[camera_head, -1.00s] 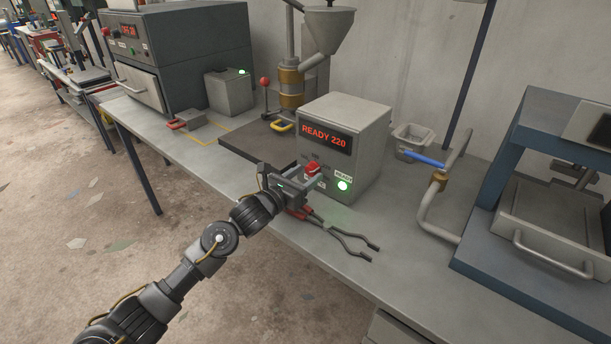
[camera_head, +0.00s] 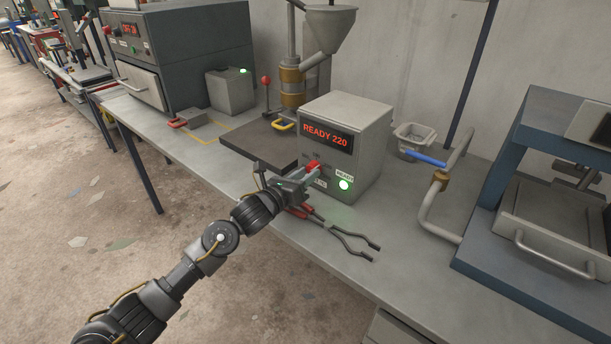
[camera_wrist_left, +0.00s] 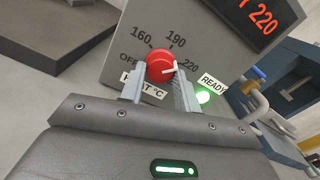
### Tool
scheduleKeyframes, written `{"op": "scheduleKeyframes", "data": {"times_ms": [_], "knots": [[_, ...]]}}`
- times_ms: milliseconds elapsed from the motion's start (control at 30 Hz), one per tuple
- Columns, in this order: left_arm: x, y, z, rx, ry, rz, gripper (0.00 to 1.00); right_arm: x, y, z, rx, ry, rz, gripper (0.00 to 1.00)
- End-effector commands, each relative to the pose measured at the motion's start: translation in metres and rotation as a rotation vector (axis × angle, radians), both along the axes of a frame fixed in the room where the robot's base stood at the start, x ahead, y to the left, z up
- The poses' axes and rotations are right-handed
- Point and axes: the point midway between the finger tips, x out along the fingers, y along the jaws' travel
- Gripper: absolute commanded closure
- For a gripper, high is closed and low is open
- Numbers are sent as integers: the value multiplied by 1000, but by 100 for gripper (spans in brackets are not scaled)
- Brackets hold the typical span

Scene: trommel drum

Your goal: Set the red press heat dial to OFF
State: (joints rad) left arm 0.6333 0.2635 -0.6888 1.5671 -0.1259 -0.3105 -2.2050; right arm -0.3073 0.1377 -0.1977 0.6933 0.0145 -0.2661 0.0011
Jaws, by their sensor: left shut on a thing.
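The red heat dial (camera_head: 313,165) is on the front of a grey control box (camera_head: 362,122) whose display reads READY 220. In the left wrist view the dial (camera_wrist_left: 160,66) has marks OFF, 160, 190 and 220 around it, and its white pointer line points toward 220. My left gripper (camera_head: 308,174) is shut on the dial, one finger on each side, as the left wrist view also shows (camera_wrist_left: 160,88). A green READY lamp (camera_head: 344,185) is lit beside the dial. My right gripper is not in view.
Red-handled tongs (camera_head: 345,237) lie on the bench in front of the box. A blue-framed press (camera_head: 490,190) stands to the right, with a blue-handled bent lever (camera_head: 424,159) nearer the box. A dark plate (camera_head: 240,143) lies to the left.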

Motion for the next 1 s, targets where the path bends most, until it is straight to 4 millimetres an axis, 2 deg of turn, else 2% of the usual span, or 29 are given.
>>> {"op": "scheduleKeyframes", "data": {"times_ms": [500, 767, 1000], "knots": [[-1, -1, 0, -254, 185, -1, 91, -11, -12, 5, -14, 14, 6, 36], [-1, -1, -1, -296, 217, -2, 91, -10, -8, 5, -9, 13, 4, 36], [-1, -1, -1, -300, 220, -2, 91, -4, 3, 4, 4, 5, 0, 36]]}}
